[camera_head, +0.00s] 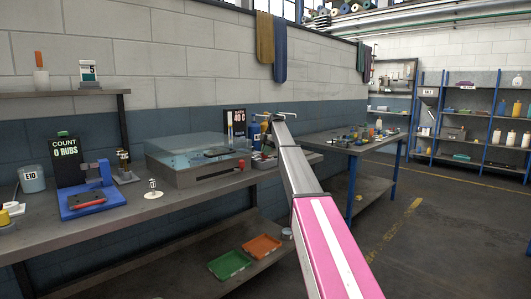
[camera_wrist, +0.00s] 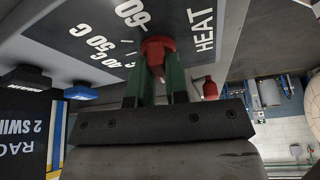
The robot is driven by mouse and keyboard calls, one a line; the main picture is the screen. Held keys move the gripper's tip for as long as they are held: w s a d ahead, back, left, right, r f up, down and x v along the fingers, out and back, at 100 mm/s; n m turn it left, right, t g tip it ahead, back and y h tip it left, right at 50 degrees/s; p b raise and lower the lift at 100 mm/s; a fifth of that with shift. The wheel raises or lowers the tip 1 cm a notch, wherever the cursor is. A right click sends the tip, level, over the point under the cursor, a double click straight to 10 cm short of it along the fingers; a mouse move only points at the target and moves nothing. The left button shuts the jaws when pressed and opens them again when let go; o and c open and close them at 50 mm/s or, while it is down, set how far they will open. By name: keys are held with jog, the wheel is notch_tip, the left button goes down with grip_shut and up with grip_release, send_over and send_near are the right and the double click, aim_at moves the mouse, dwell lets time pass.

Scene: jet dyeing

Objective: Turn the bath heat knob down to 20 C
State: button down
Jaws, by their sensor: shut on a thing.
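The red heat knob (camera_wrist: 158,47) shows in the wrist view on a grey dial panel (camera_wrist: 90,25) marked HEAT, with 60, 50 C and 40 C printed around it. My gripper (camera_wrist: 159,68) has its green fingers on either side of the knob, shut on it. The fingers hide part of the knob, and I cannot tell exactly where it points. My arm reaches over the bench there and hides the knob.
A red part (camera_wrist: 210,88) stands beside my gripper in the wrist view. Dark and blue blocks (camera_wrist: 80,92) lie on the other side. In the head view, a blue rub tester (camera_head: 92,202) and a white stand (camera_head: 153,194) occupy the bench. Open floor (camera_head: 440,235) lies at right.

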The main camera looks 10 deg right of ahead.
jog(key=shift+s+f+n+g, duration=0.15)
jog(key=shift+n+g, duration=0.35)
jog(key=shift+n, duration=0.6)
jog(key=shift+a+h, duration=0.1)
jog(key=shift+h, duration=0.2)
jog(key=c, duration=1.1)
grip_release()
jog(key=shift+f, duration=0.1)
